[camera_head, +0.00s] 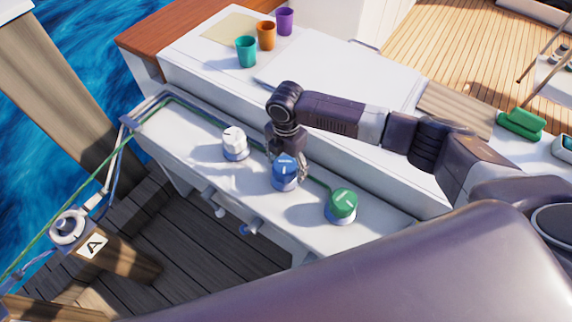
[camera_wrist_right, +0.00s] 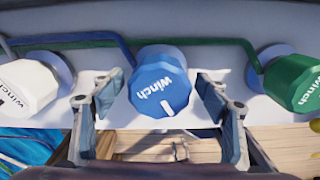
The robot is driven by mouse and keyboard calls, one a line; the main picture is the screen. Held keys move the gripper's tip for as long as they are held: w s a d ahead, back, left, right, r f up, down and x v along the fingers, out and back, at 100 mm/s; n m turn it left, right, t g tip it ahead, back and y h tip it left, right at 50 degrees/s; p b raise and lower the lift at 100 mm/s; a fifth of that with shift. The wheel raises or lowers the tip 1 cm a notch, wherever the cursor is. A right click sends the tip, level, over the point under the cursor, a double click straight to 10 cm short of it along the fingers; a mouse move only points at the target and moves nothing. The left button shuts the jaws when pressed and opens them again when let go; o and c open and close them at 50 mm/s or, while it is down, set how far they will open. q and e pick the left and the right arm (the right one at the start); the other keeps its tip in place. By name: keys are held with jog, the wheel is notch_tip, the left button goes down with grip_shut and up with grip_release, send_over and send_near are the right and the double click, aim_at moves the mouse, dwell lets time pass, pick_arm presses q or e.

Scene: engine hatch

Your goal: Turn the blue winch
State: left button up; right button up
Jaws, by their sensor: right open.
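The blue winch (camera_head: 285,174) stands on the white ledge between a white winch and a green winch. In the right wrist view the blue winch (camera_wrist_right: 160,84) sits in the middle, with its white mark pointing down and slightly right. My right gripper (camera_head: 288,158) is at the blue winch from above and behind. In the right wrist view the right gripper (camera_wrist_right: 160,98) is open, with one finger on each side of the blue winch. I cannot tell whether the fingers touch it. My left gripper is not in view.
The white winch (camera_head: 235,142) is to the left and the green winch (camera_head: 342,203) to the right, both close by. Blue and green ropes run along the ledge (camera_head: 185,130). Teal (camera_head: 246,52), orange (camera_head: 266,36) and purple (camera_head: 285,21) cups stand at the back.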

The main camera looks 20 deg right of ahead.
jog(key=c, duration=1.2)
jog(key=shift+o, duration=0.2)
jog(key=shift+r+m+p, duration=0.15)
jog(key=shift+m+p, duration=0.55)
jog(key=shift+p, duration=0.25)
jog(key=shift+s+m+p, duration=0.15)
jog(key=shift+m+p, duration=0.95)
jog(key=shift+p, duration=0.15)
jog(key=m+p, duration=0.2)
jog(key=shift+m+p, duration=0.3)
jog(key=shift+m, duration=0.1)
pick_arm(q)
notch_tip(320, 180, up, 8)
jog(key=p, duration=0.1)
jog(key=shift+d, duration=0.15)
pick_arm(e)
jog(key=shift+m, duration=0.9)
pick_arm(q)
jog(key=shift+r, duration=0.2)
